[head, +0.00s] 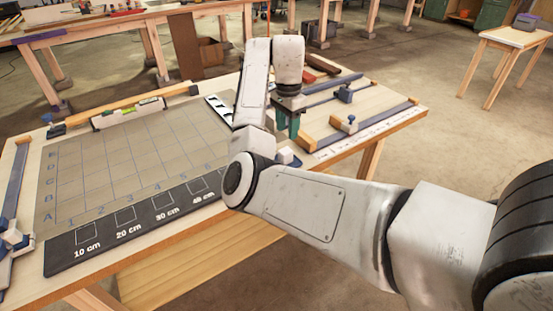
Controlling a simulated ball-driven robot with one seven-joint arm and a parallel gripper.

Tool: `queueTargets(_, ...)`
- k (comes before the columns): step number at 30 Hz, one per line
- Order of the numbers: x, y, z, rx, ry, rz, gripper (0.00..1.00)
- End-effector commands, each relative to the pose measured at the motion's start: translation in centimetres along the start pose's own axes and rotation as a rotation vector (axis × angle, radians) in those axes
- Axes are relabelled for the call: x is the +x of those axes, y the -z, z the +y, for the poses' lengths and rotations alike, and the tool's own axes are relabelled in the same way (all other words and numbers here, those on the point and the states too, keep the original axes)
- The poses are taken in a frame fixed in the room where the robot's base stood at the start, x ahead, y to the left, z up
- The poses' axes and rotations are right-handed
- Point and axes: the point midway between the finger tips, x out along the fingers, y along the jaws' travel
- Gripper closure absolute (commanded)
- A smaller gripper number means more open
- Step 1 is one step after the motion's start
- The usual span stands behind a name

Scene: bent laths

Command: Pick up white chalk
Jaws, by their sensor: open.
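My gripper (289,124) points down over the right part of the workbench, with its green fingers open and nothing visible between them. A small pale block (287,156) shows just below the gripper, beside my arm's elbow joint. I cannot tell whether it is the white chalk. No other piece can be clearly made out as chalk. My arm hides part of the bench between the grid mat and the gripper.
The workbench (185,232) holds a grey grid mat (125,160) and a black strip with distance marks (140,226). A level (128,113) lies behind the mat. Blue bar clamps (366,128) lie at the right, and another clamp (14,238) is at the left edge.

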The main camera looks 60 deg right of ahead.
Motion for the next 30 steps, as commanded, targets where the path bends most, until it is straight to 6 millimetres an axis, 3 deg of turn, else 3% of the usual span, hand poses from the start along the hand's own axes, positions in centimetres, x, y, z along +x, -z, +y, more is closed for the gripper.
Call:
queueTargets(9,4.7,0.1,0.0,0.002,-0.003,0.001,0.53)
queueTargets(16,6.0,0.0,-0.1,-0.001,-0.002,-0.001,0.53)
queueTargets(24,9.7,0.1,-0.3,0.0,-0.003,-0.001,0.53)
queueTargets(30,10.7,0.1,-0.3,0.0,-0.001,-0.001,0.53)
